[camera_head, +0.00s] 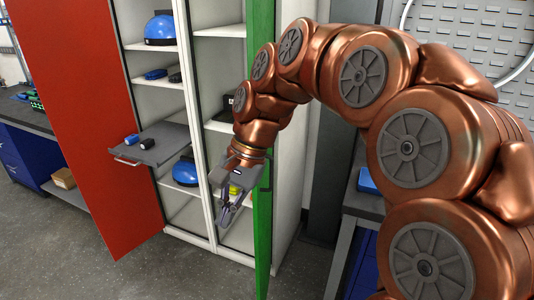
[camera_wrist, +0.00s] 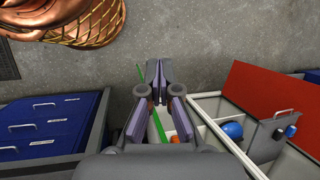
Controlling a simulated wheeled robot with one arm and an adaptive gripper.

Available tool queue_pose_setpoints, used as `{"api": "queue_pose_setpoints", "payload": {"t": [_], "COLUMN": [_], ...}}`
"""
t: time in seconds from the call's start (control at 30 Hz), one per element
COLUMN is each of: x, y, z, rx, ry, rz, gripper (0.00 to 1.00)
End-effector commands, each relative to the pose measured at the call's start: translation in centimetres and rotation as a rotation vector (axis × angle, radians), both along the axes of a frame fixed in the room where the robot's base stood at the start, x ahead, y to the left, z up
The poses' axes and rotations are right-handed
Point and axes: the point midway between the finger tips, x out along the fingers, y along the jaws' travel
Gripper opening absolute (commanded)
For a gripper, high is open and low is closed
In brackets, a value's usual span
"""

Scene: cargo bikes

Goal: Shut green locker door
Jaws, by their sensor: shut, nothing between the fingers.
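The green locker door (camera_head: 262,130) stands open in the head view, seen nearly edge-on, sticking out from the front of the locker's right compartment. A dark handle shows on it near my gripper. My gripper (camera_head: 228,212) is shut and empty, pointing down just left of the door, in front of the open compartment. Whether it touches the door is unclear. In the wrist view the door is a thin green strip (camera_wrist: 161,127), partly hidden behind my shut gripper (camera_wrist: 158,72).
The red door (camera_head: 85,120) also stands open on the left. A grey pull-out tray (camera_head: 150,150) sticks out with small items on it. Blue helmets (camera_head: 161,29) sit on the shelves. A workbench (camera_head: 362,203) stands right of the locker. Grey floor is clear in front.

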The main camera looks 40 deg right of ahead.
Motion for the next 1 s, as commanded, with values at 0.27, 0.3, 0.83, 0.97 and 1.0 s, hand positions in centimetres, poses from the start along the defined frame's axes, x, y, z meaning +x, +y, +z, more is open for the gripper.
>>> {"api": "queue_pose_setpoints", "payload": {"t": [0.27,0.3,0.83,0.97,1.0], "x": [6.0,6.5,6.2,6.1,6.1], "y": [-8.5,-10.1,-27.3,-27.8,-27.7], "z": [4.1,4.6,7.3,7.2,7.1], "rx": [0.205,0.236,0.542,0.555,0.556], "ry": [0.061,0.073,0.209,0.218,0.218], "rz": [-0.487,-0.557,-1.218,-1.243,-1.245], "gripper": [0.0,0.0,0.0,0.0,0.0]}}
